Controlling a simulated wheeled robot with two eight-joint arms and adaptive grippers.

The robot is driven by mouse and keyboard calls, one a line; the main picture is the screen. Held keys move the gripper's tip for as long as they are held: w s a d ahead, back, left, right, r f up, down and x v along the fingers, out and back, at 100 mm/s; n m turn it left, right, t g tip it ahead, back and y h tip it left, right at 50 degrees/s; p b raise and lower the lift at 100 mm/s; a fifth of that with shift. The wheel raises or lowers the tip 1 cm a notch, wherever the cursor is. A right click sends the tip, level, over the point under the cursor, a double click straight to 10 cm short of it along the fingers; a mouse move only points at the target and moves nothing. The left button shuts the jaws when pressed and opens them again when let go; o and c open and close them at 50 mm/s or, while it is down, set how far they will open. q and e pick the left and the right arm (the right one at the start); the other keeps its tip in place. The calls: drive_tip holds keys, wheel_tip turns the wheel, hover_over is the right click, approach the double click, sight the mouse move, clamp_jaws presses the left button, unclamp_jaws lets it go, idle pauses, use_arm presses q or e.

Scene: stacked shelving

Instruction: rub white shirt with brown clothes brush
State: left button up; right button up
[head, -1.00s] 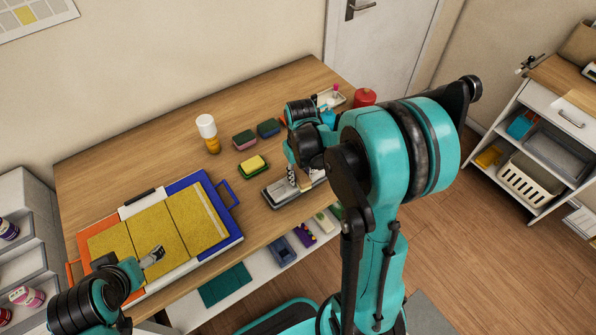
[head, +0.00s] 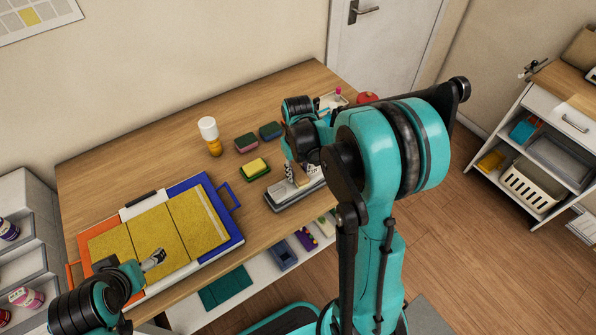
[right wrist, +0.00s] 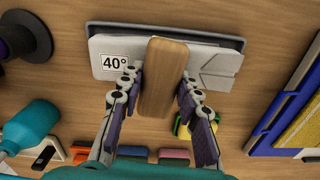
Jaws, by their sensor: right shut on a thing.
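The brown clothes brush (right wrist: 163,78) has a plain wooden back and is held between the fingers of my right gripper (right wrist: 158,95). The same gripper (head: 290,174) is over the grey tray in the head view. The white shirt (right wrist: 217,68) lies flat and folded under the brush, with a "40°" label at its left; part of it (head: 312,181) shows in the head view. The bristles are hidden, so I cannot tell whether they touch the cloth. My left gripper (head: 153,260) is over the yellow panels at the left; its opening is unclear.
The shirt lies on a grey tray (head: 284,207) near the table's front edge. A yellow sponge (head: 255,165), two darker sponges (head: 246,143) and a white-and-orange bottle (head: 210,137) stand behind and left. A yellow-panelled board (head: 160,230) fills the left. The back-left tabletop is clear.

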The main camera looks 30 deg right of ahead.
sight(298, 179)
drive_tip(key=shift+s+f, duration=0.15)
drive_tip(key=shift+s, duration=0.65)
drive_tip(key=shift+c, duration=0.5)
drive_tip(key=shift+s, duration=0.65)
drive_tip(key=shift+w+b, duration=0.3)
drive_tip(key=shift+w, duration=1.3)
drive_tip(key=shift+s, duration=1.6)
drive_tip(key=shift+w, duration=1.7)
drive_tip(key=shift+s+a, duration=0.35)
drive_tip(key=shift+s, duration=0.5)
drive_tip(key=shift+s+a, duration=0.35)
drive_tip(key=shift+s, duration=0.4)
drive_tip(key=shift+w+b, duration=0.3)
drive_tip(key=shift+w, duration=0.55)
drive_tip(key=shift+w+d, duration=0.15)
drive_tip(key=shift+w, duration=0.7)
